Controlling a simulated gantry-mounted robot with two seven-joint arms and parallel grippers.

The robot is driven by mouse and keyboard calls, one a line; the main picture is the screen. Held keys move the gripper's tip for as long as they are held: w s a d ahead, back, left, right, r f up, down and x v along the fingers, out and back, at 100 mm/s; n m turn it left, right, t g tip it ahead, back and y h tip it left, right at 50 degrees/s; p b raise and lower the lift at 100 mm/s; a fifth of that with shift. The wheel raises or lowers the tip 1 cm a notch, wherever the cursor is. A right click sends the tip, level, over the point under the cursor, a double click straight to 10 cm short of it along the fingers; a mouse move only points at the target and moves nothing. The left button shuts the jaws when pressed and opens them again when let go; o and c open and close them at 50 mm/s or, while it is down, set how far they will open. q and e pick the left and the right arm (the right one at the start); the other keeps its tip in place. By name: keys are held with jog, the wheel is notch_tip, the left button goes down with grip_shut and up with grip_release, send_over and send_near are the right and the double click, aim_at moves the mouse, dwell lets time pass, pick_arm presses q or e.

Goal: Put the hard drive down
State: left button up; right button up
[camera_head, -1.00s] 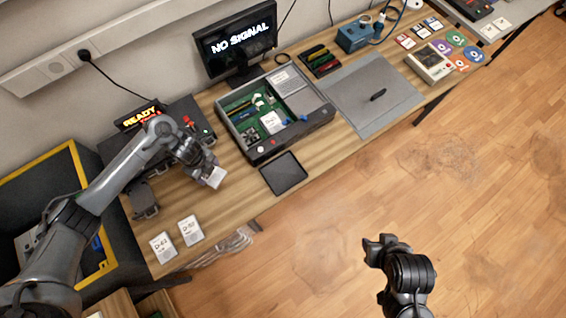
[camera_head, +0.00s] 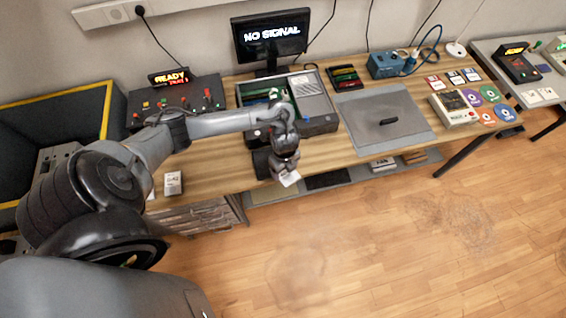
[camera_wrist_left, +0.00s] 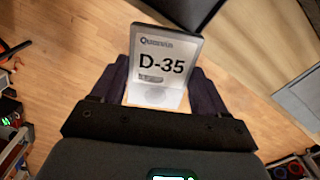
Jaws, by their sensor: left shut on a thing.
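My left gripper (camera_head: 286,165) is shut on the hard drive (camera_head: 289,178), a light grey slab. In the left wrist view the hard drive (camera_wrist_left: 163,62) is marked D-35 and sits between both fingers (camera_wrist_left: 155,95). In the head view it hangs near the table's front edge, in front of the open computer case (camera_head: 316,122). Its height above the table is hard to tell. A black pad (camera_head: 262,163) lies beside the gripper, partly hidden by the arm. My right gripper is out of view.
Another labelled drive (camera_head: 174,183) lies on the left of the table, with one more partly hidden behind my arm. A grey mat (camera_head: 385,138) with a small dark object lies to the right. A monitor (camera_head: 270,36) stands behind the case.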

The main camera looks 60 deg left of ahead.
pick_arm(q)
jog(key=a+f, duration=0.2)
jog(key=a, duration=0.1)
jog(key=a+f+b, duration=0.1)
jog(key=a, duration=0.2)
jog(key=a+f+b, duration=0.1)
jog(key=a+f, duration=0.1)
jog(key=a, duration=0.2)
jog(key=shift+w+f, duration=0.3)
jog(key=shift+f, duration=0.05)
jog(key=shift+w+a+f, duration=0.1)
jog(key=shift+a+f, duration=0.15)
jog(key=shift+a, duration=0.25)
jog(key=shift+f+b, duration=0.6)
jog(key=shift+f, duration=1.45)
jog(key=shift+f, duration=0.15)
jog(key=o, duration=1.2)
